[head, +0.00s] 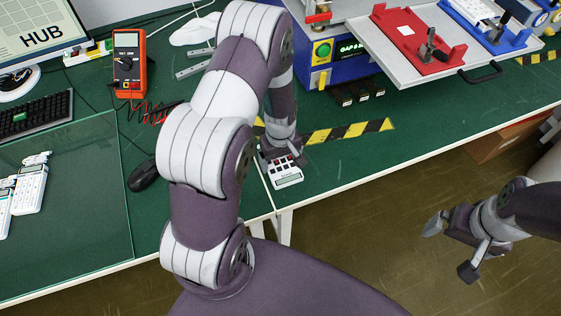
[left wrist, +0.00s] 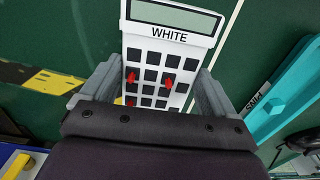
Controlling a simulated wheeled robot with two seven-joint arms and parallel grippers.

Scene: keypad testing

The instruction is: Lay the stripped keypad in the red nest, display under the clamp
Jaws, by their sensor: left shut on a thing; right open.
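A white keypad (head: 288,177) with a grey display and dark keys is at the bench's front edge in the head view. My right gripper (head: 450,247) is open and empty over the floor.
A blue nest (head: 478,22) sits right of the red one on the grey tray (head: 384,46). The tray juts from a blue tester (head: 322,74). Yellow-black tape (head: 350,131) crosses the bench (head: 370,158). White keypads (head: 28,188) lie at left. A teal object (left wrist: 285,95) is beside the keypad.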

